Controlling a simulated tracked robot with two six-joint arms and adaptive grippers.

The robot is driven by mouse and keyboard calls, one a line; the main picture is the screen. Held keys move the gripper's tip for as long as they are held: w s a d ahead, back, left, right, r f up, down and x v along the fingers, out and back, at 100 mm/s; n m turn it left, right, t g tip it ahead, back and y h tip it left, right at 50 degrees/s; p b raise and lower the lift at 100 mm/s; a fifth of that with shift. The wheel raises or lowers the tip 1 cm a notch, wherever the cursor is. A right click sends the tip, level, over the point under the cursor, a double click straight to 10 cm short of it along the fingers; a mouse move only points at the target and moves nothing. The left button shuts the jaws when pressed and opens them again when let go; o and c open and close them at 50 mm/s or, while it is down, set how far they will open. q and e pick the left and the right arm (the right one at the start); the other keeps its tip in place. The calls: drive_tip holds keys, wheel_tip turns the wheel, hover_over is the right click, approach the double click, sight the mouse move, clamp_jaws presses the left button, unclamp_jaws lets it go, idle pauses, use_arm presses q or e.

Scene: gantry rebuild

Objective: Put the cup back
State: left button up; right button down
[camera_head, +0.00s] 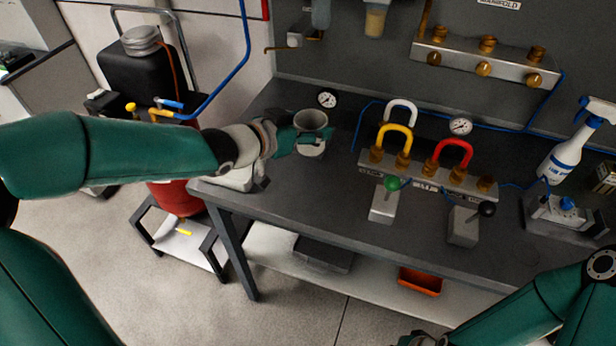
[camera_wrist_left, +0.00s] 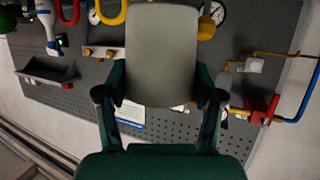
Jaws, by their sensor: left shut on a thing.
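A pale grey cup (camera_head: 312,122) is upright over the back left part of the dark workbench (camera_head: 290,195). My left gripper (camera_head: 296,139) is shut on the cup's side. In the left wrist view, the cup (camera_wrist_left: 162,50) fills the space between the two fingers (camera_wrist_left: 160,95). I cannot tell whether the cup's base touches the bench. My right arm comes in at the lower right; only a small dark part of its gripper (camera_head: 418,340) shows at the bottom edge, and its fingers are hidden.
A manifold with yellow, red and white curved handles (camera_head: 425,172) stands right of the cup. Two lever blocks (camera_head: 384,204) are in front of it. A spray bottle (camera_head: 572,145) stands at the right. A gauge (camera_head: 327,99) is behind the cup. The bench's front left is clear.

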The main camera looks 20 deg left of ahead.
use_arm(q)
drive_tip(key=shift+a+f, duration=0.1)
drive_tip(key=shift+f, duration=6.55)
drive_tip(key=shift+b, duration=0.3)
drive_tip(key=o, duration=1)
drive_tip(key=shift+o, duration=0.2)
drive_tip(key=shift+s+r, duration=0.1)
